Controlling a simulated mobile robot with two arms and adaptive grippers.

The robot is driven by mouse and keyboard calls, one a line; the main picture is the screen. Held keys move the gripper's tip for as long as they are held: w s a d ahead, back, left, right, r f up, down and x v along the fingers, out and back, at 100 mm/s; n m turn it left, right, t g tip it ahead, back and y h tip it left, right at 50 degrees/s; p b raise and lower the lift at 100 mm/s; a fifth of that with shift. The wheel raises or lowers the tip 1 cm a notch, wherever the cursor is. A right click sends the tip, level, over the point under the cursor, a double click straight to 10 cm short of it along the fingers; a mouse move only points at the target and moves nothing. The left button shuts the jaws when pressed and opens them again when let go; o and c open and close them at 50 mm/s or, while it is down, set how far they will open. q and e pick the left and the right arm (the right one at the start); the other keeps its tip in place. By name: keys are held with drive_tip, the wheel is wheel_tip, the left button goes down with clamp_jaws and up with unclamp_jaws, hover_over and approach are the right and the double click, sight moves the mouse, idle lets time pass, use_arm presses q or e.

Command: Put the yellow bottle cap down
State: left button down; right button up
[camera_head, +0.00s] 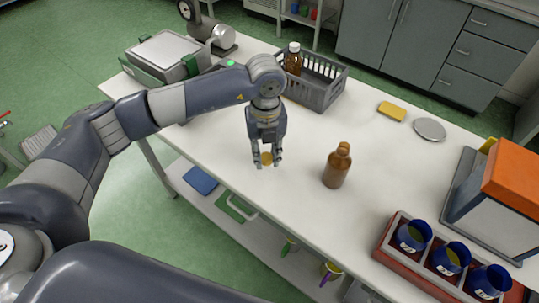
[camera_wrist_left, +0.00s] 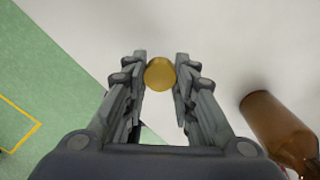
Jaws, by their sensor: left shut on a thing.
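The yellow bottle cap (camera_head: 266,158) is a small round disc between the fingertips of my left gripper (camera_head: 267,162), near the table's front edge. In the left wrist view the cap (camera_wrist_left: 160,74) sits between the two fingers (camera_wrist_left: 160,75), which are shut on it. The white tabletop (camera_head: 385,150) lies below; I cannot tell whether the cap touches it. A brown bottle (camera_head: 337,168) stands upright to the right of the gripper, apart from it, and also shows in the left wrist view (camera_wrist_left: 275,125). My right gripper is not in view.
A grey crate (camera_head: 318,92) holding a brown bottle with a white cap (camera_head: 293,58) stands behind the gripper. A red crate (camera_head: 398,222) with blue-rimmed containers is at the front right. A yellow sponge-like block (camera_head: 391,111) and a grey disc (camera_head: 429,129) lie at the back.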

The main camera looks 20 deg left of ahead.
sight(269, 154)
use_arm(q)
drive_tip(key=shift+w+d, duration=0.2)
drive_tip(key=shift+w, duration=0.35)
wheel_tip(269, 154, down, 3)
drive_tip(key=shift+f+p, duration=0.1)
drive_tip(key=shift+p, duration=0.7)
drive_tip(key=shift+w+f, duration=0.1)
drive_tip(key=shift+f, duration=0.1)
drive_tip(key=shift+f, duration=0.1)
drive_tip(key=shift+f, duration=0.15)
drive_tip(key=c, duration=1.3)
unclamp_jaws()
